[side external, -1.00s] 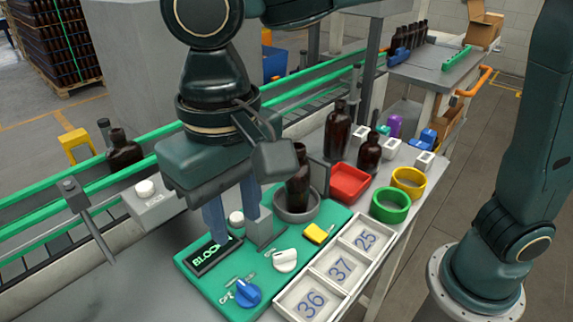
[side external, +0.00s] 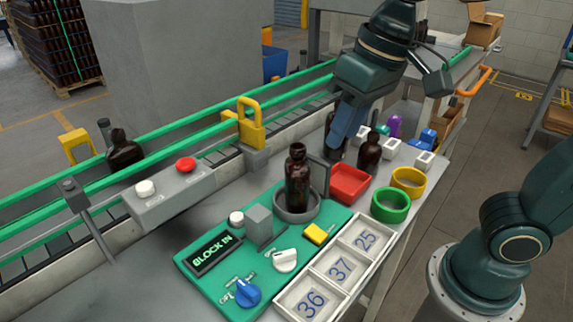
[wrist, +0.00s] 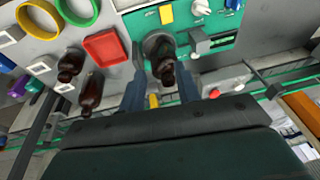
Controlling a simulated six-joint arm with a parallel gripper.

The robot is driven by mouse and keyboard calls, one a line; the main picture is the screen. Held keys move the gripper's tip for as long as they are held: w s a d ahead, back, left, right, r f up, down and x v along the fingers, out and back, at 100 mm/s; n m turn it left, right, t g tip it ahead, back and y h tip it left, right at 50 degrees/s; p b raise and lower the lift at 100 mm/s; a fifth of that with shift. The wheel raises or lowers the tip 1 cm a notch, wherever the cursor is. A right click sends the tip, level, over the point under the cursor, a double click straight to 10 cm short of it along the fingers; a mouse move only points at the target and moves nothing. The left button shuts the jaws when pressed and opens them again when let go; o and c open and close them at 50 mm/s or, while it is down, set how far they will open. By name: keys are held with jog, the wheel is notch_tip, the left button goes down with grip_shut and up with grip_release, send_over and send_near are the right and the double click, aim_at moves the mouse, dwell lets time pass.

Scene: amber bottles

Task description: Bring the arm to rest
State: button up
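My gripper (side external: 342,128) hangs over the back right of the bench in the side view, its blue fingers pointing down in front of a dark bottle (side external: 329,146) that they partly hide. In the wrist view my gripper (wrist: 160,82) has its two fingers apart. An amber bottle (wrist: 164,68) shows beyond the gap, apart from the fingers as far as I can tell. That bottle (side external: 298,180) stands upright in a grey round holder (side external: 297,217) on the green panel (side external: 215,283). The panel's display (side external: 214,253) reads BLOCK IN.
A red tray (side external: 350,184), green ring (side external: 390,207), yellow ring (side external: 408,182) and another bottle (side external: 369,153) stand nearby. A white numbered tray (side external: 350,229) lies in front. A yellow padlock-shaped piece (side external: 250,125) stands by the conveyor (side external: 203,143).

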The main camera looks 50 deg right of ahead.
jog(key=s+d+f+t+h, duration=0.1)
jog(key=s+d+f+t, duration=0.1)
jog(key=s+d, duration=0.5)
jog(key=shift+s+d+f+t, duration=0.35)
jog(key=shift+d+f, duration=0.55)
jog(key=shift+d, duration=0.8)
